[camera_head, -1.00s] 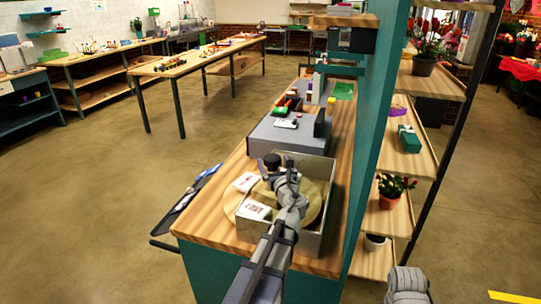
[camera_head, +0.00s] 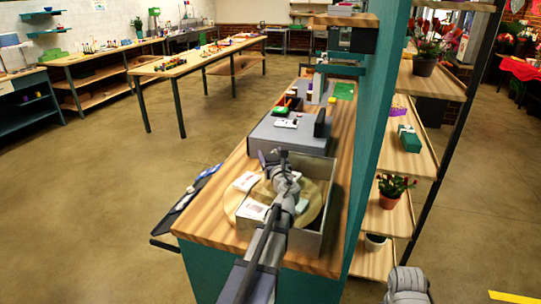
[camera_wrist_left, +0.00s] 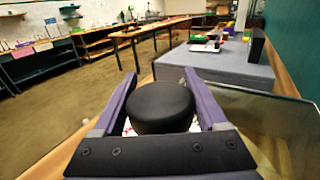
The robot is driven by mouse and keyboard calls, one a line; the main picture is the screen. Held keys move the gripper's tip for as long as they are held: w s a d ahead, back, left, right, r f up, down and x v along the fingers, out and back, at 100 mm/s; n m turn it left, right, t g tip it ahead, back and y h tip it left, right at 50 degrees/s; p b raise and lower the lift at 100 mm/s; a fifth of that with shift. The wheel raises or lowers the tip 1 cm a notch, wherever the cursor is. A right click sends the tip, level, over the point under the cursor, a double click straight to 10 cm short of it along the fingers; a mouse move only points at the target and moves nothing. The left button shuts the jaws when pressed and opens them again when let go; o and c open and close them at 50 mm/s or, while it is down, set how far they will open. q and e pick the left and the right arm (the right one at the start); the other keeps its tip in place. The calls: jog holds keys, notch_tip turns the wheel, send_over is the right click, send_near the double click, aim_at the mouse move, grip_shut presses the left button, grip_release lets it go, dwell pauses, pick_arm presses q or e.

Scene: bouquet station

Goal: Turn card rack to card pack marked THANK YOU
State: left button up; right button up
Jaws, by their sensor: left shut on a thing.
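The card rack (camera_head: 316,190) is a round pale wooden disc on the bench, in a grey-walled surround. White card packs show on its left side (camera_head: 245,181) and front left (camera_head: 252,211); a pale green one (camera_head: 302,205) is at the front right. Their print is too small to read. My left gripper (camera_head: 273,156) is over the rack's middle. In the left wrist view, its two purple fingers (camera_wrist_left: 160,80) are shut on a round black knob (camera_wrist_left: 160,108). My arm hides part of the rack.
A grey box (camera_head: 285,138) stands just behind the rack with small items on top. A teal post (camera_head: 377,150) and plant shelves (camera_head: 410,155) bound the right side. A dark tray (camera_head: 186,205) sticks out at the bench's left edge. Open floor lies left.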

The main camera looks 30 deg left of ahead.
pick_arm(q)
grip_shut()
dwell(0.5)
jog(key=shift+s+a+n+g+y, duration=0.15)
jog(key=shift+n+g+y, duration=0.65)
jog(key=shift+g, duration=0.2)
jog(key=shift+s+a+n+g+y, duration=0.1)
jog(key=shift+s+n+g+y, duration=0.05)
jog(key=shift+n+g+y, duration=0.75)
jog(key=o, duration=0.7)
grip_release()
jog(key=shift+c, duration=0.2)
